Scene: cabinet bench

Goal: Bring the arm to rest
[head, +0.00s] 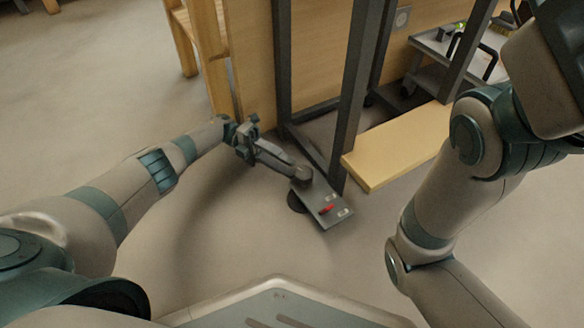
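My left arm reaches out from the left, and my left gripper (272,156) is at its far end, low over the floor. It is seen small and from behind, so I cannot tell whether its fingers are open or shut. Just beyond it is a grey flat panel (335,215) with a red part and small white labels. A dark round part shows under the panel's left edge. I cannot tell whether my gripper touches the panel. My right arm fills the right side, bent, and its gripper is out of view.
A dark metal frame (355,85) with a wooden panel (318,50) stands just beyond my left gripper. A pale wooden board (395,147) juts out low at the right. A grey cart (430,45) stands behind it. Open floor (90,95) lies to the left.

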